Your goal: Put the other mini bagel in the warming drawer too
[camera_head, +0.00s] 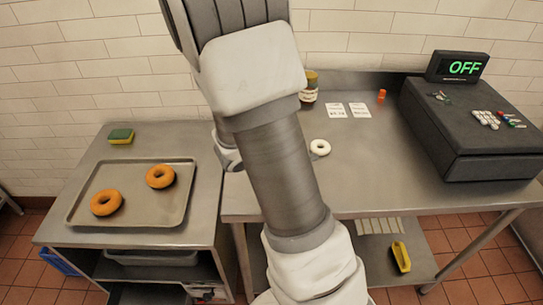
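Two brown ring-shaped bagels lie apart on a metal tray (128,219) on the left steel table: the left bagel (106,202) nearer the front, the right bagel (160,176) further back. I cannot surely pick out the warming drawer. A dark box (490,160) on the right counter has a display (463,67) reading OFF, and its front looks closed. My arm rises through the middle of the view and blocks part of the counter. A white piece of my arm shows behind it, by the left table's right edge. My gripper's fingers are not visible.
The right counter (375,180) has free room in front. It holds a white ring (320,147), a jar (309,87), two white cards (347,110) and a small orange item (381,95). A sponge (121,136) lies behind the tray. A grey bin (152,258) sits under the left table.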

